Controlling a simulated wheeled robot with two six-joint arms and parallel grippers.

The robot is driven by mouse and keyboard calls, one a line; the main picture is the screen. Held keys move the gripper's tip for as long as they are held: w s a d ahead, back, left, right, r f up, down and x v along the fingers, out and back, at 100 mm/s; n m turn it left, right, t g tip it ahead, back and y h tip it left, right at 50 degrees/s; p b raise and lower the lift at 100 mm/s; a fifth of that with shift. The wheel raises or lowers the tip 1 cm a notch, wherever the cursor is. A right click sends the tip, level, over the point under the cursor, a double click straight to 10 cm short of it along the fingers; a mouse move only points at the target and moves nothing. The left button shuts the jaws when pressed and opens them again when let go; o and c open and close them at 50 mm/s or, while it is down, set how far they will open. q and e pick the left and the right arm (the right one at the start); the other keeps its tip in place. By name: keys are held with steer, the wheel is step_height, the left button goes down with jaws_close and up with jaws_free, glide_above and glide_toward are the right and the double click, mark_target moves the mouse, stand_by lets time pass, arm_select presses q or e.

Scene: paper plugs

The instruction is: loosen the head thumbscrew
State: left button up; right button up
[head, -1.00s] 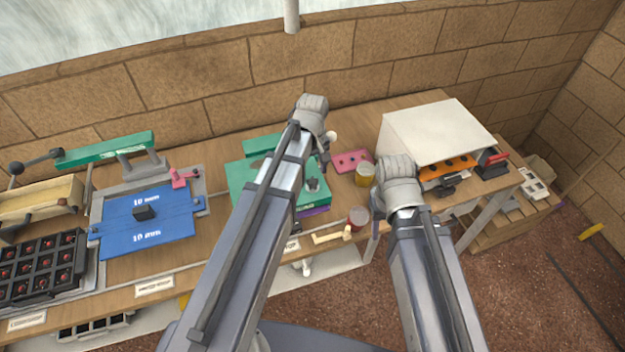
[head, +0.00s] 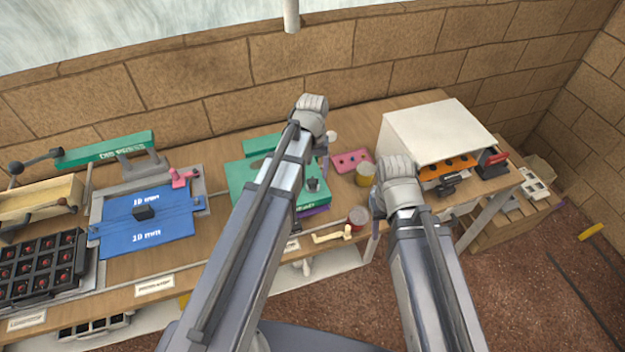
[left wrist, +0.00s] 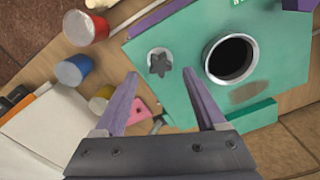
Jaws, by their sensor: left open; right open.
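A dark star-shaped knob (left wrist: 159,62), which looks like a thumbscrew, sits on a pale round base on the green machine (left wrist: 187,30). It stands beside a round, metal-rimmed dark opening (left wrist: 231,59). In the head view the knob (head: 313,185) shows just right of my left forearm, which hides part of the green machine (head: 240,180). My left gripper (left wrist: 159,76) is open and empty; in the left wrist view its fingertips lie either side of the knob's lower edge. Contact cannot be told. My right gripper (head: 378,203) is open, mostly hidden behind its wrist, near the bench's front edge.
A pink plate (head: 351,161), a yellow tin (head: 365,174) and a red tin (head: 358,217) stand right of the green machine. A white-topped box (head: 435,130) is further right. A press with a blue plate (head: 165,230) and a black tray (head: 40,265) fill the left.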

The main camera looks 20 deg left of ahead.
mark_target(313, 180)
arm_select(q)
steer(key=shift+f+b, duration=1.95)
steer(key=shift+f, duration=0.05)
jaws_close()
steer(key=shift+n, duration=0.8)
jaws_free()
